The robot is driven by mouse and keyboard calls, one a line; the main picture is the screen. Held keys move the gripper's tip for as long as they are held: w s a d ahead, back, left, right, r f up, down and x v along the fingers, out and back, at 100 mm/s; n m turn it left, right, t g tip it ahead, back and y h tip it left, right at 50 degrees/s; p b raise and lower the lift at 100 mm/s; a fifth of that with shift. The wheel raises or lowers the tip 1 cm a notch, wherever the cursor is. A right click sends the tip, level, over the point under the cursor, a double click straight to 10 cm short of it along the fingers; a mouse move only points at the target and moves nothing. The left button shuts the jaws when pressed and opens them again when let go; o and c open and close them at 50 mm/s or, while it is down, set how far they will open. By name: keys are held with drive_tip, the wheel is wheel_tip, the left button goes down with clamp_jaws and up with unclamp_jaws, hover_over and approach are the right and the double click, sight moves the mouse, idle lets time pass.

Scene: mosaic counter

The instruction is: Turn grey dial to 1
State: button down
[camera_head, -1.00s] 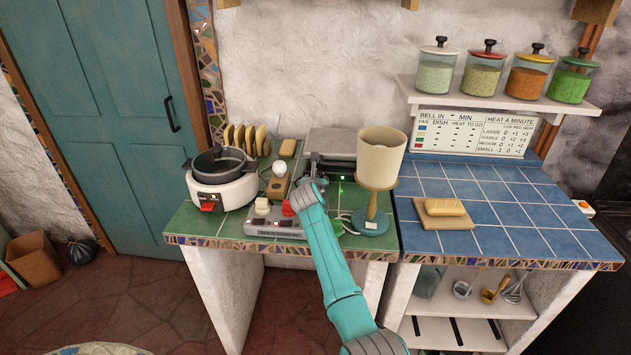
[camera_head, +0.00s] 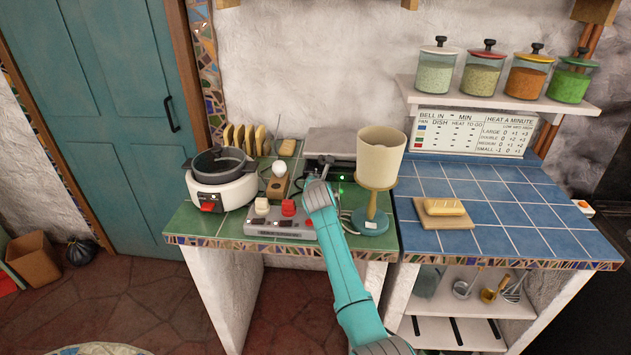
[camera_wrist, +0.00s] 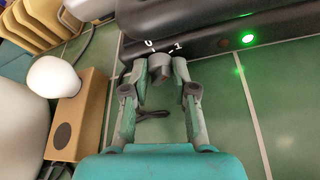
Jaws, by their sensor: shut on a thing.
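The grey dial (camera_wrist: 159,68) is on the front of a dark appliance (camera_wrist: 200,40) at the back of the green counter. Marks that look like 0 and 1 are above it, 0 on the left and 1 on the right. My gripper (camera_wrist: 161,76) has one finger on each side of the dial and is shut on it. Which mark the dial points to is hard to tell. A green light (camera_wrist: 248,38) glows right of the dial. In the head view my gripper (camera_head: 318,186) is in front of the appliance (camera_head: 330,143) and hides the dial.
A tan-shaded lamp (camera_head: 381,155) stands close right of my arm. A control box with a red knob (camera_head: 288,208) is on the left, beside a white cooker (camera_head: 222,190). A wooden block with a white bulb (camera_wrist: 58,78) stands left of my gripper. A dark thing lies below the dial.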

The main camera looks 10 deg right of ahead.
drive_tip(key=shift+d+m+y, duration=0.1)
drive_tip(key=shift+m+y, duration=0.2)
drive_tip(key=shift+m, duration=0.4)
drive_tip(key=shift+t, duration=0.3)
drive_tip(key=c, duration=0.9)
unclamp_jaws()
